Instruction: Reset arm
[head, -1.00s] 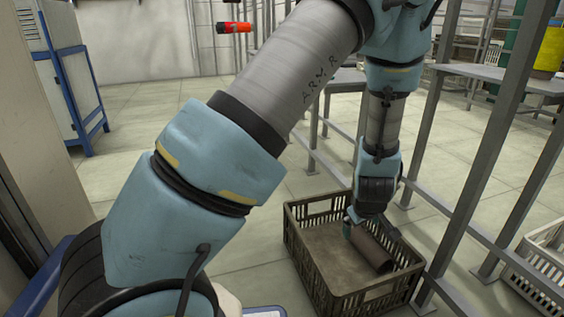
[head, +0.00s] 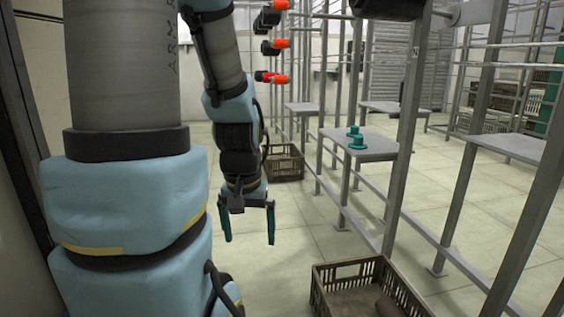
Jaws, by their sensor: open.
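My gripper (head: 248,227) hangs below my arm, left of the picture's middle, with its two green fingers spread apart and nothing between them. It points down over bare floor. A brown plastic crate (head: 335,272) stands at the bottom, to the right of my gripper and apart from it.
A second crate (head: 284,165) stands farther back on the floor. Grey metal racks (head: 398,160) line the right side. A small shelf (head: 372,152) bears green spool-like parts (head: 356,140). Red-and-black pieces (head: 272,46) show on the rack behind. The tiled floor (head: 310,240) between is clear.

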